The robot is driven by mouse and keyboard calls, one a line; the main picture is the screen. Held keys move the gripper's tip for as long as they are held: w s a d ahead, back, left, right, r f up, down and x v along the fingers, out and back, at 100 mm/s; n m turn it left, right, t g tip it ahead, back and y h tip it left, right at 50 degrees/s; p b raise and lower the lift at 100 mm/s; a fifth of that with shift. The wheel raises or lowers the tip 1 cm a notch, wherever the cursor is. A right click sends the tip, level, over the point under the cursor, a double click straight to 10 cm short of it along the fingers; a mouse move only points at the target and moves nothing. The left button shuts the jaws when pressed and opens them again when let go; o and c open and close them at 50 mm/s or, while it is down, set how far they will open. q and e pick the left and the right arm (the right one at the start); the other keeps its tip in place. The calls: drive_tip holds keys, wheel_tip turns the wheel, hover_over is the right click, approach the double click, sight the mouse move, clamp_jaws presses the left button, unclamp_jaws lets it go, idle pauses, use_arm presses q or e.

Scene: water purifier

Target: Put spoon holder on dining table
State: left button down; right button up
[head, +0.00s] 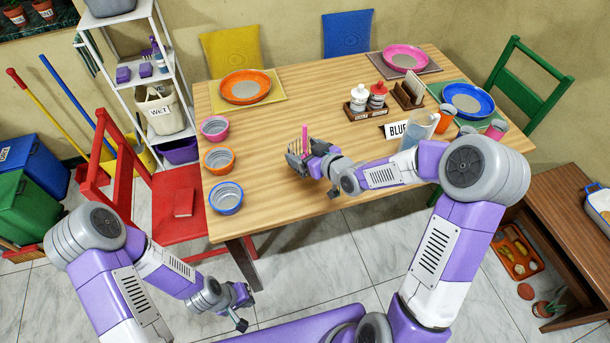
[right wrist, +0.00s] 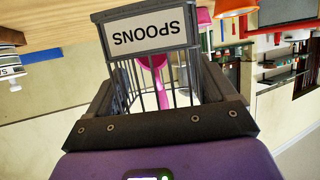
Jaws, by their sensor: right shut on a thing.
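The spoon holder (head: 294,163) is a small grey barred caddy with a pink spoon (head: 305,134) sticking up from it. In the right wrist view, the holder (right wrist: 152,40) appears upside down, with a "SPOONS" label and the pink spoon behind its bars. My right gripper (head: 311,162) is shut on the holder over the middle of the dining table (head: 270,200). Whether the holder's base touches the table is unclear. My left gripper (head: 243,309) is empty, low in front of the table's left leg, with its fingers apart.
Bowls (head: 217,160) line the table's left edge. Plates sit on the back placemats. A red chair (head: 175,205) stands at left. The table's front middle is clear.

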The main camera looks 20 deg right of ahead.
wheel_tip(320, 180, down, 7)
drive_tip(key=shift+f+b, duration=0.2)
drive_tip(key=shift+b, duration=0.85)
drive_tip(key=shift+r, duration=0.1)
drive_tip(key=o, duration=1)
drive_tip(key=shift+f, duration=0.2)
drive_tip(key=shift+c, duration=0.2)
